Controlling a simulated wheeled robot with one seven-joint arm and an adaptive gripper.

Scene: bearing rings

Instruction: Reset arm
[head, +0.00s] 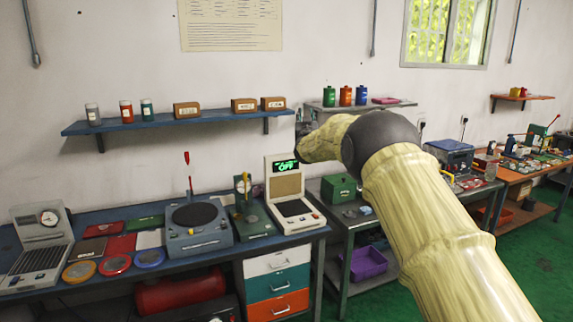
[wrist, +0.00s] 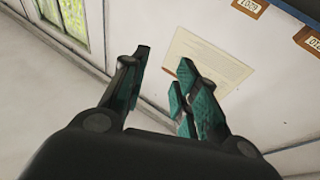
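My arm reaches up from the lower right of the head view and bends at a dark joint towards the wall. My gripper is mostly hidden behind my own arm there; only a dark part shows at the arm's far end. In the wrist view my gripper (wrist: 160,88) has its two teal-padded fingers apart, with nothing between them. The wall and a paper poster (wrist: 208,60) show beyond the fingers. The gripper is in free air, touching nothing that I can see.
A blue shelf (head: 180,121) with jars and boxes hangs on the wall. Below it, a blue workbench (head: 235,243) holds instruments and coloured plates. A grey table (head: 345,225) with a green box (head: 338,188) stands near my arm. Green floor (head: 535,265) is open at right.

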